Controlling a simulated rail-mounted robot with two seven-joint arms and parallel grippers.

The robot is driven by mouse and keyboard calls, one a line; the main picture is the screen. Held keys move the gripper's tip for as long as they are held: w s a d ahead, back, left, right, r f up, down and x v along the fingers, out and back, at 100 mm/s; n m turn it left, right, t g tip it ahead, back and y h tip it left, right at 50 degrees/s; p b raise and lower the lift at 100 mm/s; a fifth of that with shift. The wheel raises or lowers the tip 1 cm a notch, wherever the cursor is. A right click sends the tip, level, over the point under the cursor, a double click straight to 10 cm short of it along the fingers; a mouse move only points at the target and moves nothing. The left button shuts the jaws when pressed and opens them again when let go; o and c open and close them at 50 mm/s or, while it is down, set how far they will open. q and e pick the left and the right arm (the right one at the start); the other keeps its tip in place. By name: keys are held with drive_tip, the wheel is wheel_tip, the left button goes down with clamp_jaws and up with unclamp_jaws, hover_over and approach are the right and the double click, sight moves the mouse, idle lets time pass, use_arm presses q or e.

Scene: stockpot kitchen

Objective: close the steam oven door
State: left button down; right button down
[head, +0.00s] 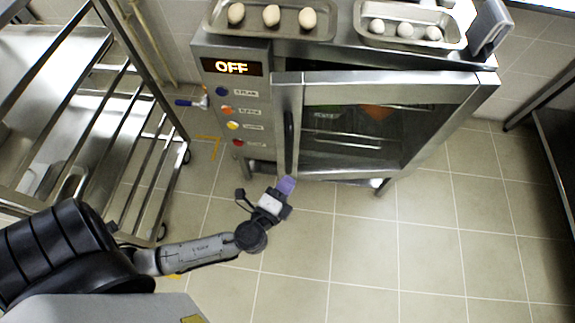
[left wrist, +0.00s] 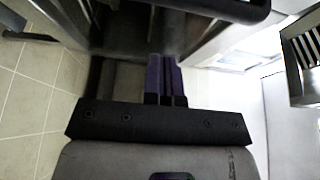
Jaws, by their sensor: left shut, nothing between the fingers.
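The steam oven (head: 232,110) stands at the back centre, with a lit OFF display and coloured buttons on its left panel. Its glass door (head: 350,135) is ajar; a dark gap shows above its top edge, wider on the left and narrowing to the right. A dark vertical handle (head: 289,135) is on the door's left side. My left gripper (head: 287,185), with purple fingers, is shut and empty near the door's lower left corner. In the left wrist view the fingers (left wrist: 166,78) are together, and a dark bar, apparently the handle, crosses the top. Contact with the door is unclear. My right gripper is not visible.
Trays of eggs (head: 271,17) and pale round items (head: 404,30) stand on the oven. A wheeled metal rack (head: 95,110) stands at the left. Another metal unit (head: 555,150) is at the right edge. The tiled floor (head: 400,250) before the oven is clear.

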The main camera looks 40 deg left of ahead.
sight(287, 167)
use_arm(q)
drive_tip(key=w+a+b, duration=0.1)
drive_tip(key=w+a, duration=0.2)
drive_tip(key=shift+w+a, duration=0.4)
